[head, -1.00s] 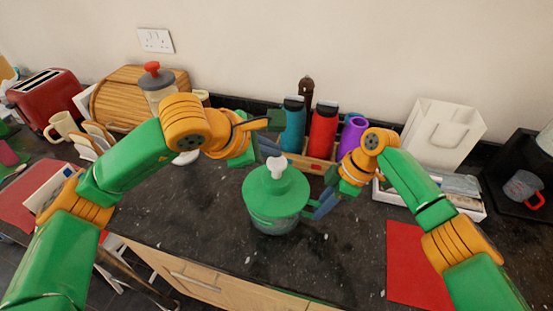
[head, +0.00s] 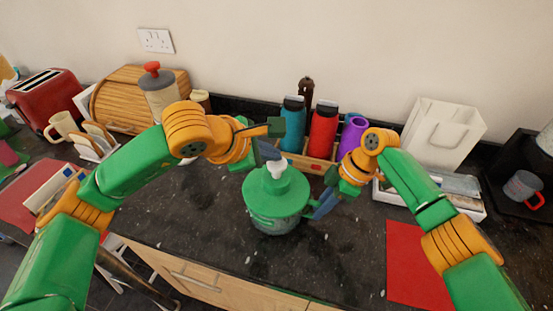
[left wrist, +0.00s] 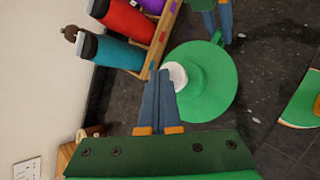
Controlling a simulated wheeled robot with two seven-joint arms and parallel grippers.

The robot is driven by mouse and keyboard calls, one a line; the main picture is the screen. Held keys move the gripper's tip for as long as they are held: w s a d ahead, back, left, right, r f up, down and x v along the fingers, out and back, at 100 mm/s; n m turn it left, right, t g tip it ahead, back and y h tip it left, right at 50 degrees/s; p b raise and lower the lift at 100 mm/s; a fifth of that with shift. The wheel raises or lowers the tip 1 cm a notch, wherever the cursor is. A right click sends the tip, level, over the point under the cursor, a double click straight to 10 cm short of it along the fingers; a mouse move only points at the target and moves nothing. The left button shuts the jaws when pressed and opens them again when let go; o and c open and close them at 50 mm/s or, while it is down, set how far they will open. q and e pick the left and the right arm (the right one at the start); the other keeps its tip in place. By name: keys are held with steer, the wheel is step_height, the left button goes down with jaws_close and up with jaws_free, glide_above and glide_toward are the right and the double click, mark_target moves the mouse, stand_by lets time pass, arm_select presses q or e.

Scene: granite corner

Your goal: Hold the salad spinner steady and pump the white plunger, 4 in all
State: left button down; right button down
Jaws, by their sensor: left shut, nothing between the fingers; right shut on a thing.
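The green salad spinner (head: 275,205) stands upright on the dark counter. Its white plunger (head: 277,170) rises from the middle of the lid and also shows in the left wrist view (left wrist: 181,78). My left gripper (head: 274,157) is shut and empty, its fingertips right at the plunger's top. In the left wrist view the fingers (left wrist: 168,74) overlap the plunger and hide part of it; I cannot tell whether they press on it. My right gripper (head: 315,210) is shut on the spinner's side handle (left wrist: 216,37) at the right of the spinner.
Behind the spinner, a wooden rack holds a teal bottle (head: 292,125), a red bottle (head: 323,130) and a purple bottle (head: 353,134). A jar with a red knob (head: 158,90) stands back left. A red mat (head: 414,262) lies right. Counter in front is clear.

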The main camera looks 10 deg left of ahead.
mark_target(273, 163)
arm_select(q)
steer(key=shift+f, duration=1.2)
stand_by(0.6)
steer(key=shift+r, duration=1.95)
steer(key=shift+w+r, duration=0.1)
steer(key=shift+r, duration=2.45)
step_height(273, 163, up, 4)
steer(key=shift+d+f, duration=0.1)
steer(key=shift+d, duration=0.05)
